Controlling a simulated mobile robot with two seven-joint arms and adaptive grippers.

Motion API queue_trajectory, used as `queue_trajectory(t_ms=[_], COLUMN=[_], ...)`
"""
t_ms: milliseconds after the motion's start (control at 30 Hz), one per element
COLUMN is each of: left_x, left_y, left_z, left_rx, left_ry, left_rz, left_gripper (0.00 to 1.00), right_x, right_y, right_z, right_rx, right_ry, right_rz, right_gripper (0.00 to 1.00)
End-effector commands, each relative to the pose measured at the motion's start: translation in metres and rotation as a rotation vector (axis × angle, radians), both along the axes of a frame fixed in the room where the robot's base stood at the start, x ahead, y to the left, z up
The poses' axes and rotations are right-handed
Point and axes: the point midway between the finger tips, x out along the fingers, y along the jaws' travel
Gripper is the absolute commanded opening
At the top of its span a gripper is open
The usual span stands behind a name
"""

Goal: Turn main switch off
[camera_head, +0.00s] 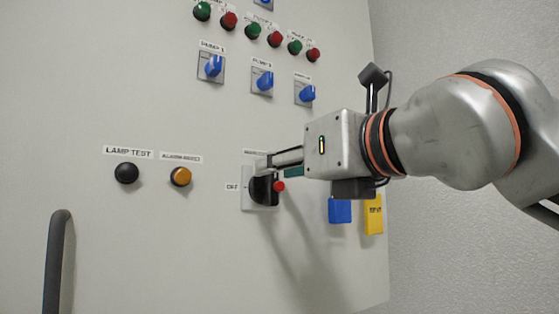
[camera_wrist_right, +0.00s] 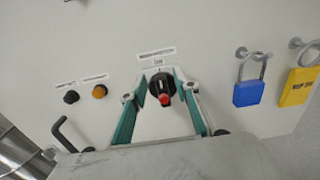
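The main switch is a black rotary knob with a red end (camera_head: 279,186) on a pale square plate of the cabinet. In the right wrist view the black knob (camera_wrist_right: 161,86) stands upright below an "ON" label, its red part lowest. My right gripper (camera_head: 268,167) reaches in from the right and partly covers the knob. In the right wrist view its two green-padded fingers (camera_wrist_right: 160,93) are spread, one on each side of the knob, with visible gaps. My left gripper is not in view.
A blue padlock (camera_head: 340,211) and a yellow padlock (camera_head: 374,218) hang right of the switch. A black button (camera_head: 126,173) and an orange button (camera_head: 181,177) are to the left. A grey handle (camera_head: 57,262) sticks out at lower left. Blue pump switches (camera_head: 263,82) are above.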

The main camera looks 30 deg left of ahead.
Motion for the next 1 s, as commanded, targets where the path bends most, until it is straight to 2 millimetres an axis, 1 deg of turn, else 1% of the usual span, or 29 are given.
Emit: queue_trajectory(t_ms=[100,333,367,400,467,767,867,1000], left_x=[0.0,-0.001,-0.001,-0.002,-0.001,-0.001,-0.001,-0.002], left_y=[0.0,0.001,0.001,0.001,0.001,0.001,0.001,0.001], left_z=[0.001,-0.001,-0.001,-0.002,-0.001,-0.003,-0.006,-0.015], left_rx=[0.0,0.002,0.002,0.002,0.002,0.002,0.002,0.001], left_ry=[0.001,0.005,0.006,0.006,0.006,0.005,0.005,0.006], left_rz=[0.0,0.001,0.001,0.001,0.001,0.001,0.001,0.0], left_gripper=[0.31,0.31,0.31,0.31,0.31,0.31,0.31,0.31], right_x=[0.001,0.002,0.002,0.002,0.002,0.002,0.002,0.0], right_y=[0.005,0.005,0.005,0.005,0.005,0.005,0.005,0.006], right_z=[-0.001,-0.001,-0.001,-0.001,-0.001,-0.001,-0.002,-0.004], right_rx=[-0.001,-0.001,-0.001,-0.001,-0.001,-0.005,-0.012,-0.036], right_ry=[0.001,0.001,0.001,0.001,0.001,-0.009,-0.03,-0.088], right_rz=[0.001,0.0,0.0,0.0,0.001,0.0,-0.001,0.0], right_gripper=[0.31,0.31,0.25,0.15,0.0,0.0,0.0,0.0])
